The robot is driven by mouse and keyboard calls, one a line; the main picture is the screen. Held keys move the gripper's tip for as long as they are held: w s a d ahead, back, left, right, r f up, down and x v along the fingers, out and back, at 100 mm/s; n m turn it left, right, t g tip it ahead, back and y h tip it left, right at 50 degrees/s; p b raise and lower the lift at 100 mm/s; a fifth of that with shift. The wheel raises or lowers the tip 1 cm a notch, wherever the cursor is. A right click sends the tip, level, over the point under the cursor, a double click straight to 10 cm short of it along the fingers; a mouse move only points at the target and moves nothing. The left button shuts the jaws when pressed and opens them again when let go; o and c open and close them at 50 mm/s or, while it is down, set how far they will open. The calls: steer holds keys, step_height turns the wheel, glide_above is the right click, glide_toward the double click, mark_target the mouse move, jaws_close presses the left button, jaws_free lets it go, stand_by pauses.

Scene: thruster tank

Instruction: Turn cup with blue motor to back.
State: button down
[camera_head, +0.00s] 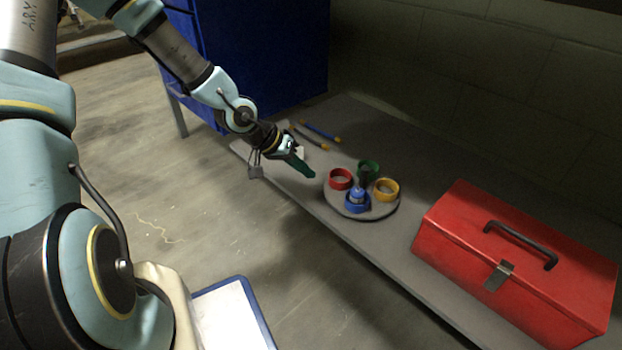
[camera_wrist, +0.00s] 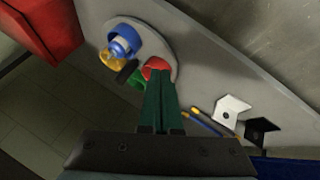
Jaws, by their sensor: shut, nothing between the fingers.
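A round grey turntable (camera_head: 388,212) stands on the bench and carries a red cup (camera_head: 340,179) at the left, a green cup (camera_head: 370,168) at the back, a yellow cup (camera_head: 387,190) at the right and a blue cup (camera_head: 357,206) at the front. A blue motor (camera_head: 357,193) sits in the blue cup. The wrist view shows the turntable (camera_wrist: 163,42), the blue cup (camera_wrist: 125,38) and the red cup (camera_wrist: 155,65); the fingers partly hide the red and green cups. My gripper (camera_head: 312,174) is shut and empty, just left of the red cup, with a small gap in the head view.
A red toolbox (camera_head: 520,260) stands on the bench right of the turntable. Two rod-like pieces with yellow ends, one blue (camera_head: 320,131), lie behind my gripper. A blue cabinet (camera_head: 270,60) is at the back left. Bare bench (camera_head: 400,140) lies behind the turntable.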

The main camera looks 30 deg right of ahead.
mark_target(336, 200)
steer(key=b+x, duration=0.4)
steer(key=x, duration=0.4)
steer(key=shift+a+f, duration=0.1)
steer(key=shift+a, duration=0.1)
steer(key=shift+s+d+f+b, duration=0.1)
steer(key=shift+s+d+b, duration=0.75)
steer(key=shift+b, duration=0.2)
steer(key=shift+s+d, duration=0.25)
steer(key=shift+s, duration=0.05)
steer(key=shift+s+d+r+b, duration=0.2)
steer(key=shift+s+d+b, duration=0.1)
steer(key=shift+s+b, duration=0.15)
